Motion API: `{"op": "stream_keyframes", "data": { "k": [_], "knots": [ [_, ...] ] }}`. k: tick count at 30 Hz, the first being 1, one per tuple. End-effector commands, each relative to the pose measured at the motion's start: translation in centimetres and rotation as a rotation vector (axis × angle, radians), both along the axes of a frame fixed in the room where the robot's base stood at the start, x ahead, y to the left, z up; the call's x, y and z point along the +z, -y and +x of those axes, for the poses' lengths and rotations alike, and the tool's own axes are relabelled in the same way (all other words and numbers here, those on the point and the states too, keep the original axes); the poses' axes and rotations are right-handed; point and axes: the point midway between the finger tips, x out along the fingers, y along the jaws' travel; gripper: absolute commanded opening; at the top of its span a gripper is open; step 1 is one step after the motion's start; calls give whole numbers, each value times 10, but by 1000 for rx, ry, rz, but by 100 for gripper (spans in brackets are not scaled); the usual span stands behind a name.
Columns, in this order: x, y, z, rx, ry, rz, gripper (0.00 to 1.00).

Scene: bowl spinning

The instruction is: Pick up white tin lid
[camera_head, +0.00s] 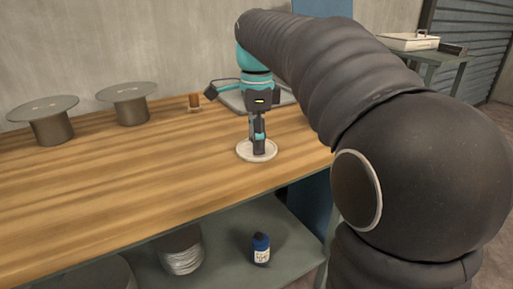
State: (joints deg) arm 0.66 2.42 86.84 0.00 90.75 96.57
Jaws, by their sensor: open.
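A round, flat white lid (243,153) lies on the wooden bench top near its front right edge. My gripper (257,148) hangs down from above, directly over the lid. Its fingertips reach to about the lid's surface, and I cannot tell whether they touch it. The fingers are open, and no object shows lifted between them. The fingers hide the middle of the lid.
Two tins with wide lids or dishes on top (48,121) (131,104) stand at the back left of the bench (110,185). A small brown object (194,102) and a grey tray (233,99) lie behind my gripper. A blue bottle (261,249) stands on the lower shelf.

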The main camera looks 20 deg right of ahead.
Motion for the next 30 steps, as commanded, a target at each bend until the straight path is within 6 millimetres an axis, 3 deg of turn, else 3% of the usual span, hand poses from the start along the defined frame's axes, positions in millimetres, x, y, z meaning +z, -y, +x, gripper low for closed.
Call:
{"op": "stream_keyframes", "data": {
  "k": [4, 10, 23, 30],
  "knots": [
    [0, 0, 0, 0, 0, 0, 52],
    [0, 0, 0, 0, 0, 0, 2],
    [3, 0, 0, 0, 1, 0, 1],
    [25, 0, 1, 0, 3, 0, 1]
  ]
}}
